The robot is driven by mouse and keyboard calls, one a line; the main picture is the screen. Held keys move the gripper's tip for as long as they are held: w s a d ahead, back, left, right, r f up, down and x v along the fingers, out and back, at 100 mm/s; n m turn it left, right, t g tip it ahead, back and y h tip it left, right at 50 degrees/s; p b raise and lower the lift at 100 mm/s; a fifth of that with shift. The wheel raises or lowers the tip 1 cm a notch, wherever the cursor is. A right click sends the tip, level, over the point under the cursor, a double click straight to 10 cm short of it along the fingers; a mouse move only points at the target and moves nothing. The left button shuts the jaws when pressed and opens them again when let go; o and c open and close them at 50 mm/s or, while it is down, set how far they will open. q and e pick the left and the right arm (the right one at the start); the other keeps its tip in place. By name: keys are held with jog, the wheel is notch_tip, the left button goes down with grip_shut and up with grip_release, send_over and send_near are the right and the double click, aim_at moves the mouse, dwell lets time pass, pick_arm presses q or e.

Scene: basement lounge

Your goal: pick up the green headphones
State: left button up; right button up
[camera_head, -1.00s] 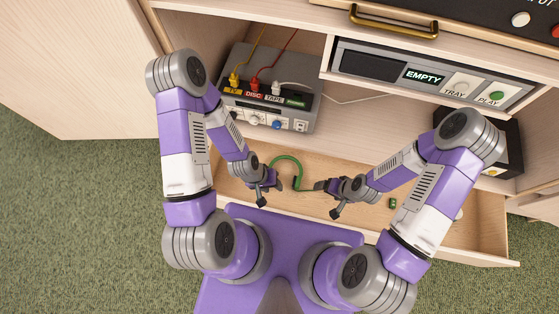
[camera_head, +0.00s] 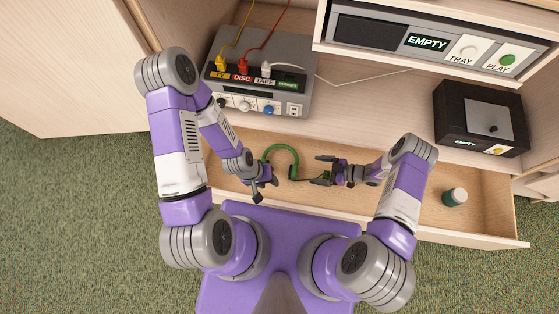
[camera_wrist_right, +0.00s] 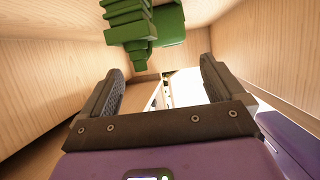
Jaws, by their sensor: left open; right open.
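The green headphones (camera_head: 283,148) lie in the open wooden drawer, with the curved band showing between my two grippers in the head view. A green part of them shows at the top of the right wrist view (camera_wrist_right: 140,28), above and beyond the fingertips. My right gripper (camera_head: 322,170) is open with its fingers pointing left, close to the right end of the headphones. In its wrist view the gap between the fingers (camera_wrist_right: 160,90) is empty. My left gripper (camera_head: 262,188) is open at the left of the headphones. It partly hides their left end.
The drawer (camera_head: 480,235) has low walls around the headphones. A small green jar with a white lid (camera_head: 455,196) stands at its right. Above are a grey switch box (camera_head: 262,75) with cables, an EMPTY/TRAY/PLAY player (camera_head: 425,45) and a black box (camera_head: 480,118).

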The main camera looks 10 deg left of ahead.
jog(key=shift+s+f+n+g, duration=0.25)
jog(key=shift+s+n+g, duration=0.15)
jog(key=shift+s+a+f, duration=0.15)
jog(key=b+x, duration=0.2)
jog(key=x, duration=0.5)
jog(key=shift+w+f, duration=0.2)
jog(key=c, duration=1.3)
